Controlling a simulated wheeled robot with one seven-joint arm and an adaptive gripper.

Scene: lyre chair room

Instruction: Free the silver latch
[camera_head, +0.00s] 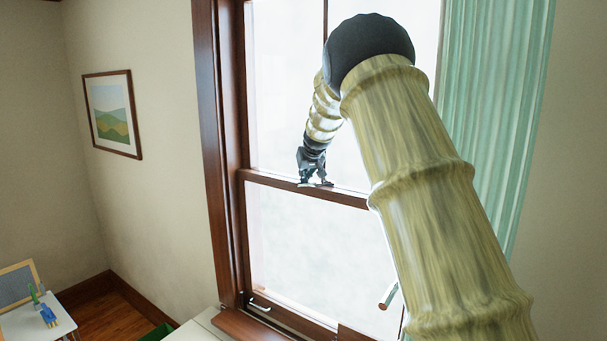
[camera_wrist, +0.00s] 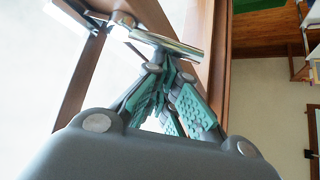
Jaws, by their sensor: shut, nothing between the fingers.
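The silver latch (camera_wrist: 172,43) shows in the wrist view as a shiny metal bar with a rounded mount at its left end, on the brown window rail. My gripper (camera_wrist: 166,72) has its teal-padded fingers drawn together with nothing between them. Its fingertips are close beside the bar; I cannot tell whether they touch it. In the head view my gripper (camera_head: 316,181) is at the middle rail (camera_head: 345,196) of the window. The latch there is small and mostly hidden by the fingers.
The wooden window frame (camera_head: 213,150) stands left of my arm. A green curtain (camera_head: 495,110) hangs to the right. A metal handle (camera_head: 260,306) sits low on the sash. A framed picture (camera_head: 112,113) hangs on the wall, and a small white table (camera_head: 38,319) stands lower left.

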